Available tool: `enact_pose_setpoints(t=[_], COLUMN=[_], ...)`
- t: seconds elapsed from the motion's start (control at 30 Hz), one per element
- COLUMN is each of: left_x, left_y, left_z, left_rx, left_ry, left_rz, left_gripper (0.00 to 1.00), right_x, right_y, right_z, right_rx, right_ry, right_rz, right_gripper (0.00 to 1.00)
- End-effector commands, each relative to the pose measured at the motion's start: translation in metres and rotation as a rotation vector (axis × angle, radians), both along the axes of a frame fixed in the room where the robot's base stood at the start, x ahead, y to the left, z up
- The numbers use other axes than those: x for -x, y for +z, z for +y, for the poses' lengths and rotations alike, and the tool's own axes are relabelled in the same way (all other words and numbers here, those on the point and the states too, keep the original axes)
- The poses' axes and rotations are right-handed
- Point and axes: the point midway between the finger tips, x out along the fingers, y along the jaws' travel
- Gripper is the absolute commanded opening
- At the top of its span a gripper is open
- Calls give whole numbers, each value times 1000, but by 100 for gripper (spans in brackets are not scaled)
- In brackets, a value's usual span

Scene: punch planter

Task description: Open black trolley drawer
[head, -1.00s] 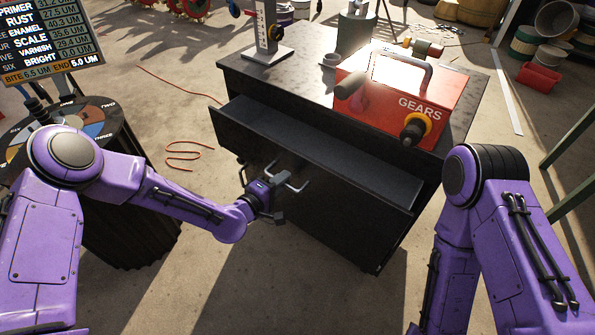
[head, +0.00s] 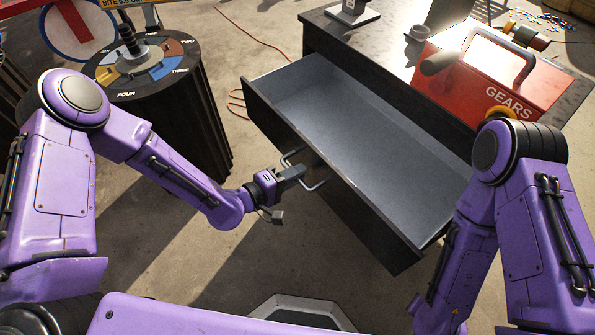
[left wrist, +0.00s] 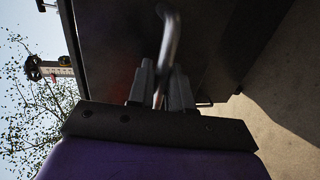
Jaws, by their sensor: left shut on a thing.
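The black trolley (head: 395,60) stands at the upper right of the head view. Its top drawer (head: 360,135) is pulled far out, and its grey inside is empty. A metal bar handle (head: 318,184) is on the drawer front. My left gripper (head: 290,176) is at the handle, with its fingers shut on it. In the left wrist view the handle (left wrist: 169,45) runs between the two fingers (left wrist: 160,90). My right arm shows at the right of the head view, but its gripper is out of view.
A round dark stand with a coloured dial (head: 150,68) is at the left. The floor before the drawer is clear.

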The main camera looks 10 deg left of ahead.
Motion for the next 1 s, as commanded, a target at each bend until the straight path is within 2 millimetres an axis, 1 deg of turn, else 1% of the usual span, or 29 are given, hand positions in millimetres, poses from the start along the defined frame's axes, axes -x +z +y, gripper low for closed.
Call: enact_pose_setpoints(t=[0.1, 0.13, 0.17, 0.43, 0.53, 0.67, 0.83, 1.0], left_x=[0, -1, -1, 0, 4, 22, 51, 68], left_y=[0, 0, 0, 0, 2, 8, 16, 20], left_z=[1, 1, 1, 0, 6, 25, 54, 71], left_rx=[0, 0, 0, 0, -1, 1, 1, 0], left_ry=[2, 2, 3, 1, 4, 5, 6, 3], left_rz=[0, 0, 0, 0, 1, 2, 2, 0], left_gripper=[0, 26, 36, 36, 36, 36, 36, 36], right_x=[0, 0, 0, 0, 0, 0, 0, 0], right_y=[0, 0, 0, 0, 1, 3, 7, 9], right_z=[0, 0, 0, 0, 0, 0, 0, 0], right_rx=[0, 0, 0, 0, 0, 0, 0, 0], right_ry=[0, 0, 0, 0, 0, 0, 0, 0], right_rz=[0, 0, 0, 0, 0, 0, 0, 0], right_gripper=[0, 0, 0, 0, 0, 0, 0, 0])
